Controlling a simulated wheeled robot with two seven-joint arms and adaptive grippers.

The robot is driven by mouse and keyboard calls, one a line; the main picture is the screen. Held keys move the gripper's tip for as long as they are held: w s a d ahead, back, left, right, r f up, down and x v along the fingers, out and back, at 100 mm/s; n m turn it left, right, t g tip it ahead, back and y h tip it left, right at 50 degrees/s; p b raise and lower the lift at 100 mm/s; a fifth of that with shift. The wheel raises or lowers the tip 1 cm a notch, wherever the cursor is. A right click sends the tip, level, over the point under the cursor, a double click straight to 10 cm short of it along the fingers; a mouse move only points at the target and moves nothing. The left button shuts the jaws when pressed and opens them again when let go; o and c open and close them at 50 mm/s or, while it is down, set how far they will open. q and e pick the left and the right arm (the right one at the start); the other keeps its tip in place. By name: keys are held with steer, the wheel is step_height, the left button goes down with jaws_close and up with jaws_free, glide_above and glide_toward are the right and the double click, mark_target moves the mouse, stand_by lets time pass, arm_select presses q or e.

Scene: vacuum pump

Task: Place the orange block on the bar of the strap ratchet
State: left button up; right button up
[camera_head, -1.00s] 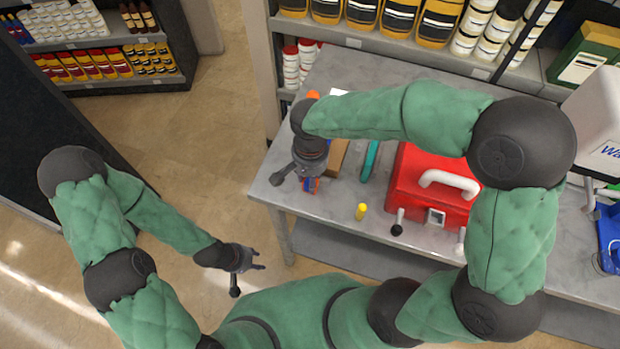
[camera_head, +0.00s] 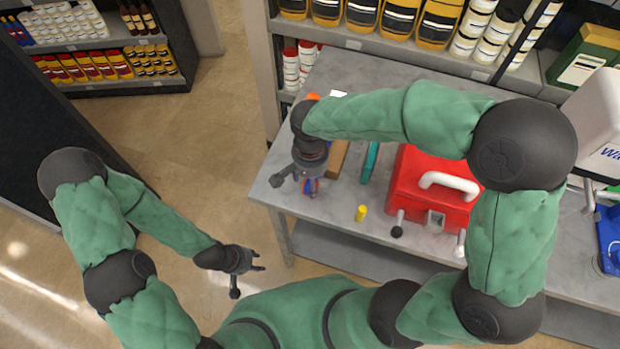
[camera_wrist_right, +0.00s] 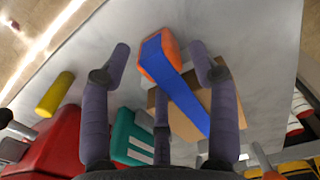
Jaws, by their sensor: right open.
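In the head view, the block (camera_head: 311,187) is mostly hidden under my right gripper (camera_head: 309,178), near the table's left front edge. My left gripper (camera_head: 260,261) is open and empty, low over the floor and clear of the table. I cannot make out a strap ratchet with certainty in either view.
A brown block (camera_head: 338,157) and a teal item (camera_head: 370,162) lie just right of my right gripper. A red box (camera_head: 408,195) with a white handle stands farther right. Stocked shelves line the table's back.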

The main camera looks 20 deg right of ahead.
step_height(320, 180, up, 12)
steer(key=p, duration=0.2)
steer(key=shift+f+p, duration=0.2)
steer(key=shift+p, duration=0.15)
steer(key=shift+f, duration=0.1)
